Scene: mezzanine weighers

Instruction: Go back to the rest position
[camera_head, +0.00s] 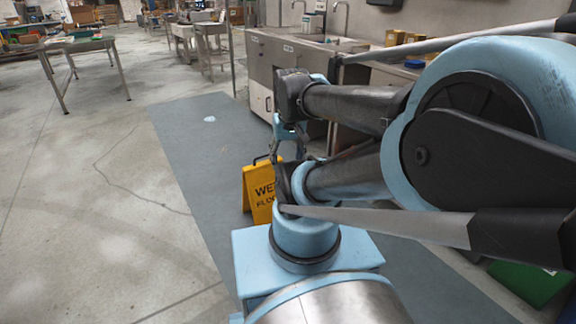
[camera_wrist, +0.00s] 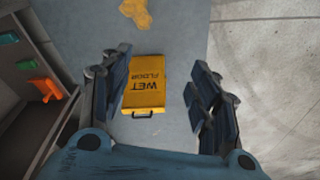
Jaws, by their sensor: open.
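My gripper (camera_wrist: 166,100) is open in the wrist view, with its dark fingers wide apart and nothing between them. It points down toward the floor. Past the fingers, a yellow wet floor sign (camera_wrist: 146,88) stands on the grey floor strip, apart from the gripper. The same sign shows in the head view (camera_head: 259,192), partly hidden behind my arm. In the head view my arm is folded at the right, and only part of my gripper (camera_head: 290,140) shows beyond the arm links.
A steel counter with a sink (camera_head: 316,42) runs along the right behind my arm. A metal table (camera_head: 80,47) stands at the far left. A yellowish patch (camera_wrist: 136,12) lies on the floor beyond the sign. The concrete floor (camera_head: 90,200) at left is clear.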

